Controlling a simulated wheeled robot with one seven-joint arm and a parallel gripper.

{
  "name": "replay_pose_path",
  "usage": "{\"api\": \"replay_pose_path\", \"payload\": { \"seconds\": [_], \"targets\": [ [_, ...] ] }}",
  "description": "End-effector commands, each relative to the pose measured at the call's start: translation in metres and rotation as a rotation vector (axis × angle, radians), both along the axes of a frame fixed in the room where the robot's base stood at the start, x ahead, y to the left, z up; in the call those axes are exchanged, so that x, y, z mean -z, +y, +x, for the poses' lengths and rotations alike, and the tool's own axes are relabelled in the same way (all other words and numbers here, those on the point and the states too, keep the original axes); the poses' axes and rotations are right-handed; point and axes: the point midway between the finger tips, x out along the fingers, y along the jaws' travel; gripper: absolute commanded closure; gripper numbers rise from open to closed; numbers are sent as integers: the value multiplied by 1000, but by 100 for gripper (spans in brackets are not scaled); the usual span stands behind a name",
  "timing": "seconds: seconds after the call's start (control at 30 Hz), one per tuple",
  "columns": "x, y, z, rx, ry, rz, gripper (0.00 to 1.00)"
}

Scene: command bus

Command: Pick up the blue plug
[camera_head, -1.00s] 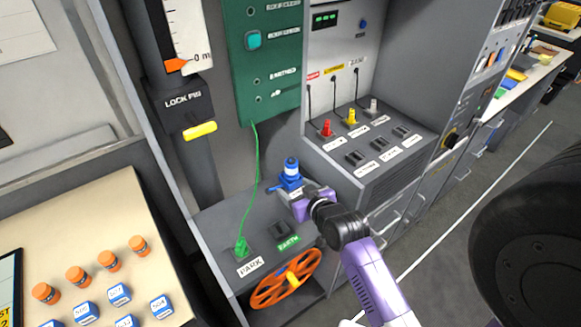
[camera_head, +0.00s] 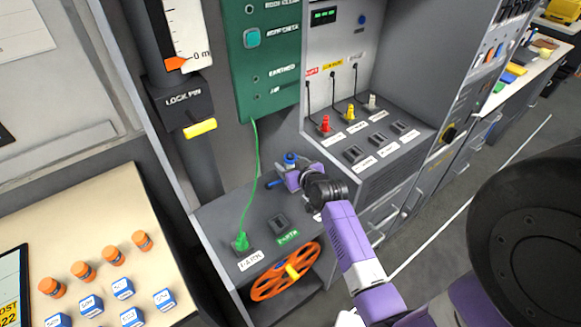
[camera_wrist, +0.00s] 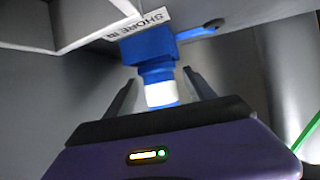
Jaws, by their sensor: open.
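The blue plug (camera_head: 290,160) has a white band and sits at the back of the low grey console, partly hidden by my gripper. In the wrist view the blue plug (camera_wrist: 158,72) joins a blue block under a "SHORE IN" label, with a blue arm (camera_wrist: 197,32) to its right. My gripper (camera_head: 291,174) is at the plug. In the wrist view the fingers of my gripper (camera_wrist: 161,92) are open, one on each side of the plug's white band, with gaps showing.
A green plug (camera_head: 241,241) with a green cable sits in the PARK socket. An empty EARTH socket (camera_head: 279,222) lies near my arm. An orange wheel (camera_head: 286,272) is below. Red (camera_head: 325,124), yellow (camera_head: 350,112) and grey plugs stand on the right-hand panel.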

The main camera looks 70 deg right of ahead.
Motion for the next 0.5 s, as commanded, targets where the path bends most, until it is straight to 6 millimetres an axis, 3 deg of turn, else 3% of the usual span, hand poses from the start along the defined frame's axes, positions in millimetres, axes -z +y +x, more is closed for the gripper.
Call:
{"api": "replay_pose_path", "payload": {
  "seconds": [0.2,0.5],
  "targets": [
    [0,0,0,0,0,0,37],
    [1,0,0,-1,0,1,96]
  ]
}}
